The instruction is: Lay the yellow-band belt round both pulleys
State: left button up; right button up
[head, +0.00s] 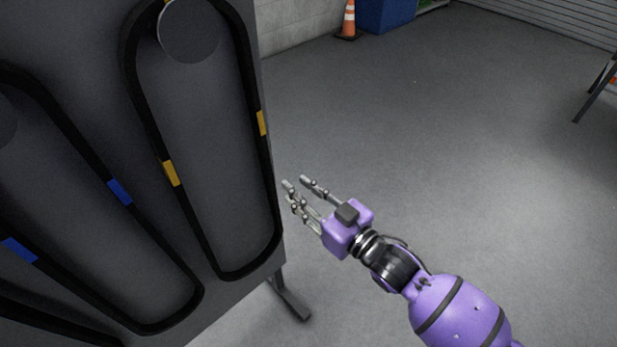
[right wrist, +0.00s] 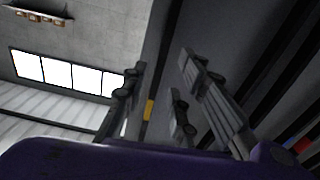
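The yellow-band belt (head: 170,173) is a black loop with yellow bands. It hangs from a round peg (head: 188,30) on a dark upright board (head: 205,130). My right gripper (head: 296,184) is open and empty, just right of the board's edge and of the belt's lower right side, apart from it in the head view. In the right wrist view a yellow band (right wrist: 149,109) on a dark strip shows between the open fingers (right wrist: 155,95). My left gripper is not in view. I see no pulleys in either view.
A blue-band belt (head: 119,192) hangs left of the yellow one on the same board. The board's foot (head: 290,300) stands on the grey floor below. A traffic cone (head: 349,20) and a blue bin (head: 385,14) are far back.

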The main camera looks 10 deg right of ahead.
aim_at(269, 165)
jog(key=x, duration=0.3)
jog(key=b+x, duration=0.1)
jog(key=x, duration=0.2)
jog(key=b+x, duration=0.1)
jog(key=x, duration=0.3)
jog(key=shift+s+a+r, duration=0.15)
jog(key=shift+s+r, duration=0.05)
jog(key=shift+r, duration=0.2)
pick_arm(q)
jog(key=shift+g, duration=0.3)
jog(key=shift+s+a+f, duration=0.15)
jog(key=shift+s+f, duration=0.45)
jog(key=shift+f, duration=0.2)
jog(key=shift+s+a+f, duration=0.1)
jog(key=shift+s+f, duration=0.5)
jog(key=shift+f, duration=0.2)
pick_arm(e)
jog(key=shift+x, duration=0.75)
grip_shut()
jog(key=shift+r, duration=0.1)
